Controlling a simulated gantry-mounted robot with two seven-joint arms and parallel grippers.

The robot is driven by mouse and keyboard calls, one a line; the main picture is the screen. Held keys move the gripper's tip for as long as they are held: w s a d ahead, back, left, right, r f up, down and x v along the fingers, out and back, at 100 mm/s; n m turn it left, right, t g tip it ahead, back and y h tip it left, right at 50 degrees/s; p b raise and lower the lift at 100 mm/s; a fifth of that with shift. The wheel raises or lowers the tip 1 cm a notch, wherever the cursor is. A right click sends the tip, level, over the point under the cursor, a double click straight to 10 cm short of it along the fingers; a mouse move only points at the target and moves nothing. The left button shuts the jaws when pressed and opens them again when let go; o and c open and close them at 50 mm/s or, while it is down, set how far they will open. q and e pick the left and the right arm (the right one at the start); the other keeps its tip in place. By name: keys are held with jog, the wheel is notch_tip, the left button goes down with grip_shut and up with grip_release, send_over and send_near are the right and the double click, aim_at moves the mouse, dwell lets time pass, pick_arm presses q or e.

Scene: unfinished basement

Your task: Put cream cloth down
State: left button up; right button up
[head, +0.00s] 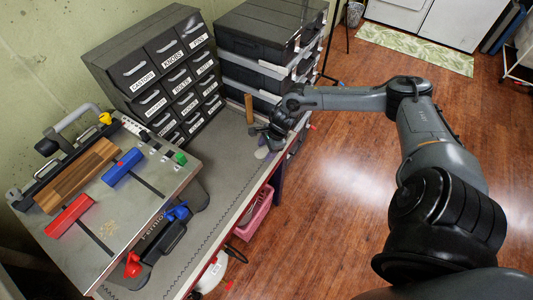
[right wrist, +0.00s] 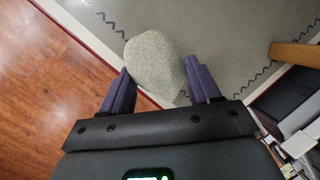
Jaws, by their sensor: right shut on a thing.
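The cream cloth (right wrist: 155,62) shows in the right wrist view as a rounded, greyish-cream bundle between my two purple fingers. My right gripper (right wrist: 160,84) is shut on it, over the workbench top near its front edge. In the head view the cloth (head: 262,153) is a small pale patch just below my right gripper (head: 266,138), which is partly hidden by its own wrist. I cannot tell whether the cloth touches the bench top. My left gripper is in neither view.
The grey workbench (head: 232,188) has bare room left of the cloth. A wooden handle (head: 249,108) stands close behind the gripper. Labelled drawers (head: 160,75) and black cases (head: 255,35) line the back. A clamping table (head: 110,205) stands left. A pink basket (head: 255,212) sits below.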

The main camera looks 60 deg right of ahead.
aim_at(266, 154)
notch_tip(266, 154, down, 3)
jog(key=shift+a, duration=0.1)
jog(key=shift+f, duration=0.15)
jog(key=shift+f, duration=0.15)
jog(key=o, duration=1)
jog(key=shift+o, duration=0.2)
